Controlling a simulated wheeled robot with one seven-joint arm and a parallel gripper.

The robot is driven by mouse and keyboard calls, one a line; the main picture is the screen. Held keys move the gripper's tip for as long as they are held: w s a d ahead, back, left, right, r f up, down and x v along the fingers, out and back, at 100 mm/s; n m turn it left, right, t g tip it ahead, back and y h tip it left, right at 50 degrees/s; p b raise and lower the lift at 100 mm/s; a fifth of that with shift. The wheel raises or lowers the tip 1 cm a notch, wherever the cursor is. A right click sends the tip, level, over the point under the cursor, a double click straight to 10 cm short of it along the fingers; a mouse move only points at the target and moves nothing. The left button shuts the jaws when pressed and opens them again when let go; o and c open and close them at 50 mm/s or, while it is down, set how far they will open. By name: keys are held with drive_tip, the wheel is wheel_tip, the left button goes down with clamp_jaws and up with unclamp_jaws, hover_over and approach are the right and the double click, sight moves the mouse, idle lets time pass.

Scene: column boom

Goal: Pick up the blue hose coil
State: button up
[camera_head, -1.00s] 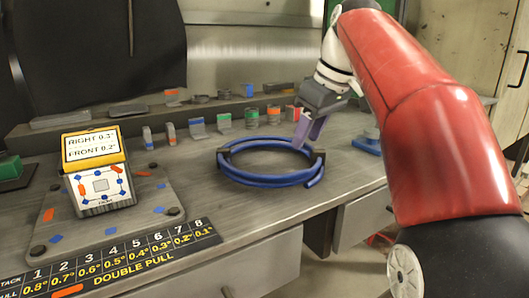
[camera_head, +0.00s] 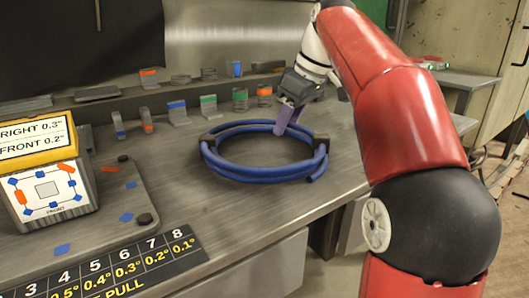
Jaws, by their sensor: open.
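The blue hose coil (camera_head: 262,173) lies flat on the grey metal workbench (camera_head: 225,215), right of the middle of the bench top. Dark ties or clips bind it at its left and right sides, and a loose hose end shows at its front right. My gripper (camera_head: 284,130) points down at the coil's far right rim, with its purple-grey fingers overlapping the hose in the picture. It holds nothing that I can see. Whether the fingers touch or straddle the hose is unclear. My red arm reaches in from the right.
A yellow-topped box with lettering (camera_head: 45,170) stands on a plate at the left. A black numbered chart (camera_head: 130,265) lies along the front edge. Several small coloured blocks (camera_head: 178,113) line the back. The bench between the chart and the coil is clear.

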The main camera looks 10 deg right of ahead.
drive_tip(key=shift+w+a+f, duration=0.1)
drive_tip(key=shift+f, duration=0.3)
drive_tip(key=shift+c, duration=0.3)
clamp_jaws()
drive_tip(key=shift+r, duration=0.2)
